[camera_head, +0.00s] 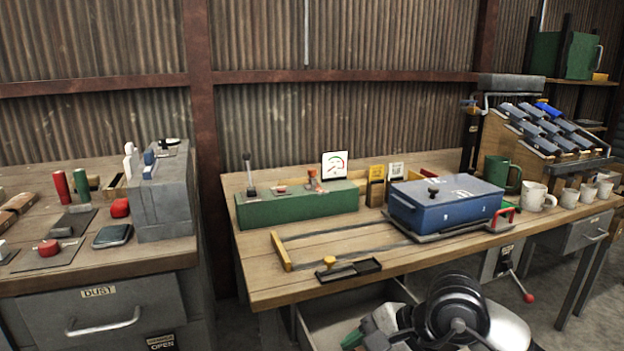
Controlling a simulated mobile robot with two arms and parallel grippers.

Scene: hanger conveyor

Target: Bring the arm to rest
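One of my arms, which I take to be the right, comes in at the bottom right, with a large black round joint in front of the middle workbench (262,250). A grey part that looks like my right gripper (378,325) is left of this joint, low over an open drawer (325,322). Its fingertips are not clear, so I cannot tell whether it is open or shut. A small green piece (352,340) shows beside it; I cannot tell whether it is held or touching. My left gripper is not in view.
The bench bears a green control box (298,208) with levers, a blue lidded box (445,207) on a sliding frame, and several mugs (534,196) at the right. A slanted rack (500,140) stands behind. A grey drawer cabinet (100,310) is at the left.

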